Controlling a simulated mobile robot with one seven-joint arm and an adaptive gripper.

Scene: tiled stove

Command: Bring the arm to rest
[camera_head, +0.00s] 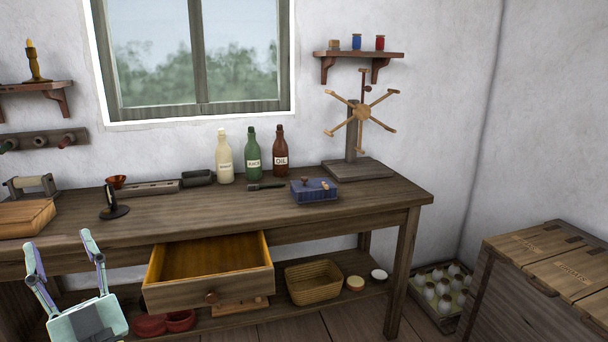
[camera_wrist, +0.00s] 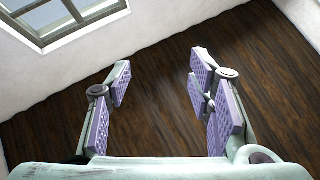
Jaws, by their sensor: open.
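My gripper (camera_head: 62,246) is at the lower left in the head view, in front of the bench's left part, fingers pointing up and spread apart with nothing between them. In the wrist view my gripper (camera_wrist: 160,82) also shows open and empty, its purple pads facing each other. Behind the fingers there are only a dark plank floor (camera_wrist: 200,50), a white wall and a window corner. Most of my arm is outside the head view.
A wooden workbench (camera_head: 370,198) has its drawer (camera_head: 210,291) pulled out, empty, right of my gripper. Bottles (camera_head: 252,158), a blue box (camera_head: 314,191) and a wooden reel (camera_head: 360,126) stand on top. A wicker basket (camera_head: 314,283) is below. Wooden crates (camera_head: 545,255) stand at right.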

